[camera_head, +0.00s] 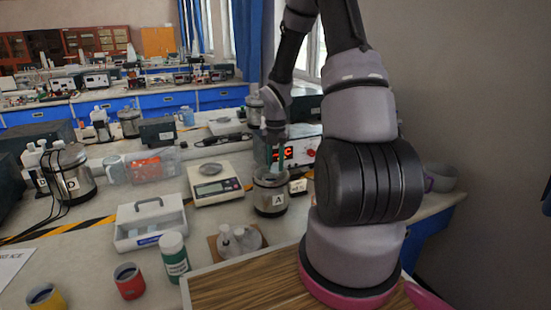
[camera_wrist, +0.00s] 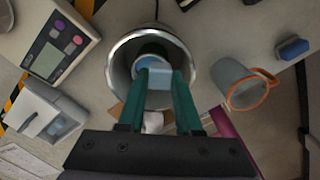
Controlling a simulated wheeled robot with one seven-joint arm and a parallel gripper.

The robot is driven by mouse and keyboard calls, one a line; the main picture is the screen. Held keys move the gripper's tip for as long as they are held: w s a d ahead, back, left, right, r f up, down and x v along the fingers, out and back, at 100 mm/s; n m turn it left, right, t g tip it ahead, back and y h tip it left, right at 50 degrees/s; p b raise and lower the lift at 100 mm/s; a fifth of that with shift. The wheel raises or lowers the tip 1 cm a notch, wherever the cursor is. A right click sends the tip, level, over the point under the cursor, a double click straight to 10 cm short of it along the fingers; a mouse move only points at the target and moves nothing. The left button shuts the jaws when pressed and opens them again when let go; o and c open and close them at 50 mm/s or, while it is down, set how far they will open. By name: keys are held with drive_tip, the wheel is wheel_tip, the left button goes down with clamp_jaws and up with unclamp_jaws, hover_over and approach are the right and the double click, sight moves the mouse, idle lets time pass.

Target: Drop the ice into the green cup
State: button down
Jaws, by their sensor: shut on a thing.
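My gripper (camera_wrist: 160,76) has two green fingers shut on a small pale-blue block, the ice (camera_wrist: 158,80). It is above the open mouth of a steel pot marked A (camera_head: 270,196), which also shows in the wrist view (camera_wrist: 119,62). A round blue shape (camera_wrist: 151,60) shows inside the pot, behind the ice. In the head view the gripper (camera_head: 278,158) points down over the pot, and the ice cannot be made out.
A red cup (camera_head: 129,284) and a yellow cup (camera_head: 46,300) stand at the front left. A white box with a handle (camera_head: 150,226), a scale (camera_head: 214,186) and a red-display device (camera_head: 300,150) surround the pot.

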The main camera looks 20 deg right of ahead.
drive_tip(key=c, duration=0.5)
unclamp_jaws()
drive_tip(key=shift+r, duration=5.4)
